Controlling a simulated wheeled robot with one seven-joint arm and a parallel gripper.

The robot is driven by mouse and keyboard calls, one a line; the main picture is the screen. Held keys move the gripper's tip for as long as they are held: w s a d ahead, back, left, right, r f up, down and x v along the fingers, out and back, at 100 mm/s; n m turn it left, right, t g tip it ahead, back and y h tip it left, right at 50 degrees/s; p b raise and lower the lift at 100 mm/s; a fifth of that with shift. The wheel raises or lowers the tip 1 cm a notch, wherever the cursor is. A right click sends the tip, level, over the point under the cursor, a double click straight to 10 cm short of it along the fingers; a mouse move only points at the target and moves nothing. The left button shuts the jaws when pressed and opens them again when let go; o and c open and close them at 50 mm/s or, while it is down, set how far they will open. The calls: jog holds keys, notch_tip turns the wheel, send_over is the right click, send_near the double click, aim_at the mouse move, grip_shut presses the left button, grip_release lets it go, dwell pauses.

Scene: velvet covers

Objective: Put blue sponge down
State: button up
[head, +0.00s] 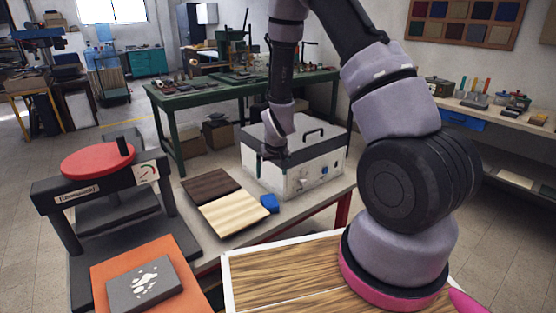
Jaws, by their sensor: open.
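The blue sponge (269,204) is a small blue block. It rests at the right corner of the pale striped board (234,213), in front of the white box; I cannot tell if it touches the board. My gripper (274,156) points down at the left end of the white box (290,180), above and behind the sponge and apart from it. The gripper is open, with nothing visible in it. Its fingertips are small and dark against the box, so their exact height is unclear.
A dark brown board (209,185) lies behind the pale one. The white box has a black handle on top. A press with a red disc (97,161) stands at left. An orange board with a grey block (145,284) is at front left. Bare tabletop (312,207) shows right of the sponge.

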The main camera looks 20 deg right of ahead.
jog(key=s+d+r+m+t+y, duration=0.1)
jog(key=s+d+r, duration=0.15)
jog(key=r, duration=1.15)
jog(key=s+d+r+m+y, duration=0.1)
jog(key=s+r, duration=0.3)
jog(key=r, duration=0.9)
jog(key=s+d+r+m+t, duration=0.1)
jog(key=s+d+r+m, duration=0.1)
jog(key=s+r, duration=1.1)
jog(key=shift+s+r+t, duration=0.35)
jog(key=shift+s+t, duration=0.05)
jog(key=shift+s, duration=2.1)
jog(key=shift+d, duration=0.1)
